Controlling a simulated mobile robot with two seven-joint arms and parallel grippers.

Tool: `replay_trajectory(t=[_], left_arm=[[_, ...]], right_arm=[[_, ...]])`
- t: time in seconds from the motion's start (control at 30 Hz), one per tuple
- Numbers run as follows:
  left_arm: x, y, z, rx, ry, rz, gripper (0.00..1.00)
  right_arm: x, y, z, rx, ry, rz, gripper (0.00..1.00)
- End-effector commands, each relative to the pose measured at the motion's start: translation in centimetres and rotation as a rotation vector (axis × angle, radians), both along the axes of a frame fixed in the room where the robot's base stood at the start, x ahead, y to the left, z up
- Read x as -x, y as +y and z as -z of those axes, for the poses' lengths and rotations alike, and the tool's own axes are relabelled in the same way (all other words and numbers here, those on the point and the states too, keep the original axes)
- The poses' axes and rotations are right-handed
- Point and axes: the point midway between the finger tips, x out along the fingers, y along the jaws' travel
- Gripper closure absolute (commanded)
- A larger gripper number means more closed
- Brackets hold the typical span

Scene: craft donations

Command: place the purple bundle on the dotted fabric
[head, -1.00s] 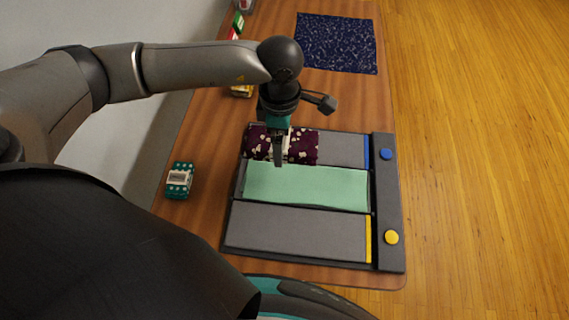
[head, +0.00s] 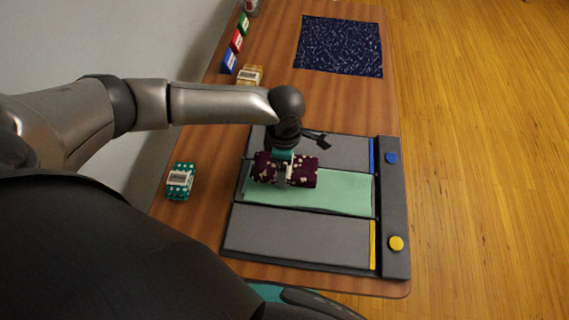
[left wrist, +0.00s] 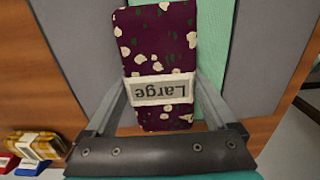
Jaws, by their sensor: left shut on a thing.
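The purple bundle (head: 303,179) is dark with cream spots and a white band. In the left wrist view the bundle (left wrist: 158,37) fills the middle, and its band reads "Large". My left gripper (head: 284,178) is shut on it, one finger along each side. It is over the far edge of the green strip (head: 340,194); I cannot tell whether it touches. The dark blue fabric with small pale dots (head: 338,45) lies flat and bare at the far end of the table. My right gripper is not in view.
A grey tray (head: 300,237) with three strips and blue and yellow buttons lies below the bundle. A teal dotted bundle (head: 180,194) stands left, a yellow bundle (head: 249,71) farther back. Coloured blocks (head: 237,41) line the left edge. Wood between tray and dotted fabric is clear.

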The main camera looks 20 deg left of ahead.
Motion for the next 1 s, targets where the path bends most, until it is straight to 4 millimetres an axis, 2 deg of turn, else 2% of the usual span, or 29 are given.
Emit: replay_trajectory(t=[0.23, 0.3, 0.47, 0.5, 0.57, 0.87, 1.0], left_arm=[[0.0, 0.0, 1.0, 0.000, 0.000, -0.001, 0.74], [0.1, 0.1, 1.2, -0.002, 0.002, -0.001, 0.95], [0.2, 0.2, 1.5, -0.005, 0.002, -0.001, 0.95], [0.2, 0.2, 1.6, -0.005, 0.004, -0.001, 0.06], [0.3, 0.2, 1.6, -0.006, 0.004, -0.001, 0.00], [0.2, 0.2, 1.5, -0.005, 0.004, -0.001, 0.00], [0.3, 0.2, 0.7, -0.005, 0.004, -0.001, 0.00]], right_arm=[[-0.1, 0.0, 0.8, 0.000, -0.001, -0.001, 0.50], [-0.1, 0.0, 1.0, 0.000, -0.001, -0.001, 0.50], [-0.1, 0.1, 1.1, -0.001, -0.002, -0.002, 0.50], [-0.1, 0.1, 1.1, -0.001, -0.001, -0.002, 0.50], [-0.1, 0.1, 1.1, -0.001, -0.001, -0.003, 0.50], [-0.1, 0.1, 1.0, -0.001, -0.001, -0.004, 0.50], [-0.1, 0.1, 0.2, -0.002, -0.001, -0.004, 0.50]])
